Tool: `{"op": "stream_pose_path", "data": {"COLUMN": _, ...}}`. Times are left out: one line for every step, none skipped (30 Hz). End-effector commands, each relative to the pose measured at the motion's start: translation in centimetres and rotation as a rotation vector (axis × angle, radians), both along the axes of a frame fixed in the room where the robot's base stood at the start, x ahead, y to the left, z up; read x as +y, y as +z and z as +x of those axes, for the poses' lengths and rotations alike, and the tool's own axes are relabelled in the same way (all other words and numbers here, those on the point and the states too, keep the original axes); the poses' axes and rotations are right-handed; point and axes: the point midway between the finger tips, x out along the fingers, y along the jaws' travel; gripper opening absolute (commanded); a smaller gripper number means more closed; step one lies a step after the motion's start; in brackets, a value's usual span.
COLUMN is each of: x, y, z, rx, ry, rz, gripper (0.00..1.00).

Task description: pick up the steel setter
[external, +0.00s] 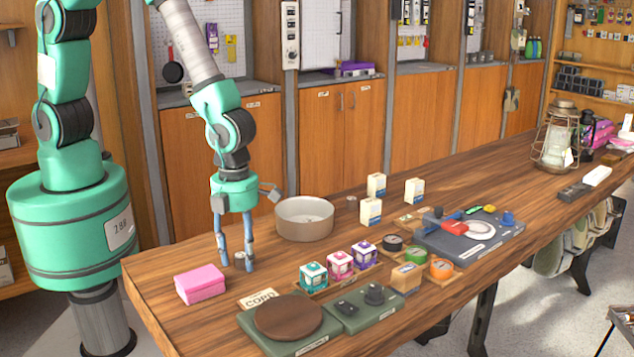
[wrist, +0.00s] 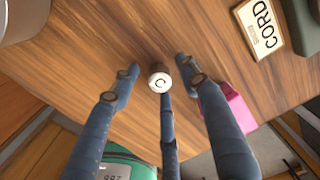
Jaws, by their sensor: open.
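The steel setter (external: 239,259) looks like a small, short metal cylinder standing on the wooden table near its left end. In the wrist view its round pale top (wrist: 160,82) carries a dark curved mark. My gripper (external: 236,265) points down with its fingers spread around the setter, tips low near the tabletop. In the wrist view my gripper (wrist: 158,72) is open, with fingers to the left and right of the setter and a third finger just below it in the picture. I see gaps at the side fingers; contact with the third finger is unclear.
A pink box (external: 200,284) stands left of my gripper, close by. A round bowl (external: 304,219) stands to the right behind.

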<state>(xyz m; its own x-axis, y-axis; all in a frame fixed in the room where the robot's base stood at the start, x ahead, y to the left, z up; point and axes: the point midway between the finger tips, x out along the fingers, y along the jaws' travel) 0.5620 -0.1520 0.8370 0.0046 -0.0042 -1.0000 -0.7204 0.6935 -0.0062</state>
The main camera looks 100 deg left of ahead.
Motion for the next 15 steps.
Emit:
{"op": "stream_pose_path", "data": {"x": 0.0, "y": 0.01, "z": 0.0, "rx": 0.0, "ry": 0.0, "rz": 0.0, "gripper": 0.45}}
{"op": "stream_pose_path", "data": {"x": 0.0, "y": 0.01, "z": 0.0, "rx": 0.0, "ry": 0.0, "rz": 0.0, "gripper": 0.45}}
{"op": "stream_pose_path", "data": {"x": 0.0, "y": 0.01, "z": 0.0, "rx": 0.0, "ry": 0.0, "rz": 0.0, "gripper": 0.45}}
{"op": "stream_pose_path", "data": {"x": 0.01, "y": 0.01, "z": -0.01, "rx": 0.0, "ry": 0.0, "rz": 0.0, "gripper": 0.45}}
{"op": "stream_pose_path", "data": {"x": 0.01, "y": 0.01, "z": -0.01, "rx": 0.0, "ry": 0.0, "rz": 0.0, "gripper": 0.45}}
{"op": "stream_pose_path", "data": {"x": 0.01, "y": 0.01, "z": -0.01, "rx": 0.0, "ry": 0.0, "rz": 0.0, "gripper": 0.45}}
{"op": "stream_pose_path", "data": {"x": 0.01, "y": 0.01, "z": -0.01, "rx": 0.0, "ry": 0.0, "rz": 0.0, "gripper": 0.45}}
{"op": "stream_pose_path", "data": {"x": 0.01, "y": 0.01, "z": -0.01, "rx": 0.0, "ry": 0.0, "rz": 0.0, "gripper": 0.45}}
{"op": "stream_pose_path", "data": {"x": 0.01, "y": 0.01, "z": -0.01, "rx": 0.0, "ry": 0.0, "rz": 0.0, "gripper": 0.45}}
{"op": "stream_pose_path", "data": {"x": 0.01, "y": 0.01, "z": -0.01, "rx": 0.0, "ry": 0.0, "rz": 0.0, "gripper": 0.41}}
{"op": "stream_pose_path", "data": {"x": 0.01, "y": 0.01, "z": -0.01, "rx": 0.0, "ry": 0.0, "rz": 0.0, "gripper": 0.35}}
{"op": "stream_pose_path", "data": {"x": 0.01, "y": 0.02, "z": -0.01, "rx": 0.0, "ry": 0.0, "rz": 0.0, "gripper": 0.27}}
{"op": "stream_pose_path", "data": {"x": 0.01, "y": 0.02, "z": -0.01, "rx": 0.0, "ry": 0.0, "rz": 0.0, "gripper": 0.21}}
{"op": "stream_pose_path", "data": {"x": 0.01, "y": 0.02, "z": -0.01, "rx": 0.0, "ry": 0.0, "rz": 0.0, "gripper": 0.15}}
{"op": "stream_pose_path", "data": {"x": 0.01, "y": 0.02, "z": -0.01, "rx": 0.0, "ry": 0.0, "rz": 0.0, "gripper": 0.07}}
